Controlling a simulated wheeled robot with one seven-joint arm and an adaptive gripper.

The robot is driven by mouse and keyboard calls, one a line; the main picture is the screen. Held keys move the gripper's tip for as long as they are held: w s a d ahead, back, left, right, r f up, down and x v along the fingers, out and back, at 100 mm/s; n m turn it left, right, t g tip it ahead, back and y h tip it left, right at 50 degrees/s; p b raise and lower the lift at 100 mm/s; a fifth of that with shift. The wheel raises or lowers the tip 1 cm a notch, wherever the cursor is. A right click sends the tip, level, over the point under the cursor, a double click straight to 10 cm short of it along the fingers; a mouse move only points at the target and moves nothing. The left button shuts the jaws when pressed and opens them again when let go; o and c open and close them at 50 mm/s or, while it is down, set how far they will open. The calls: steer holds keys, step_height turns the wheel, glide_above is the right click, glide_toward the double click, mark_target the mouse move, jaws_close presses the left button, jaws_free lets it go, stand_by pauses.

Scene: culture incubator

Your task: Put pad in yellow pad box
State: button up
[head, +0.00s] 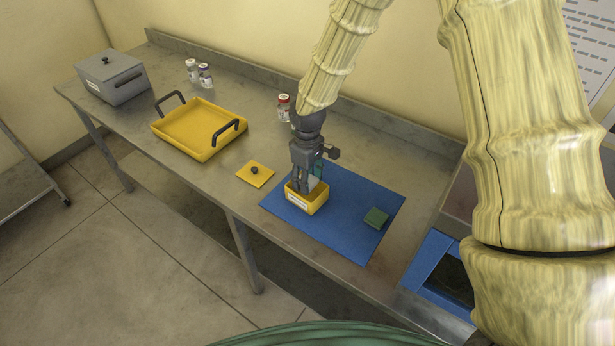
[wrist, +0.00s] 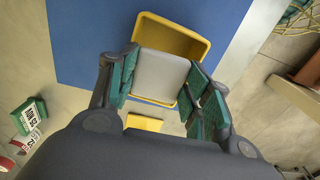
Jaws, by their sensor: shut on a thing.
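The yellow pad box (head: 308,203) stands open on a blue mat, with a white label on its front. It also shows in the wrist view (wrist: 190,38). My gripper (head: 308,180) points down at the box. In the wrist view my gripper (wrist: 163,76) is shut on a pale grey, flat square pad (wrist: 160,66), held between its green fingertips. The pad overlaps the box opening there and covers part of the inside. I cannot tell how deep the pad sits. A yellow lid (head: 256,174) with a black knob lies on the counter left of the mat.
A small green block (head: 376,218) lies on the blue mat (head: 345,235). A yellow tray (head: 195,134) with black handles, a grey lidded box (head: 112,80) and several vials (head: 205,75) stand on the metal counter. A blue-framed bin (head: 432,258) is at the right.

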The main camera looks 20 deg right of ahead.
steer(key=shift+f, duration=0.55)
steer(key=o, duration=1.1)
steer(key=shift+r, duration=0.65)
steer(key=shift+r+b, duration=1.4)
steer(key=shift+r, duration=4.6)
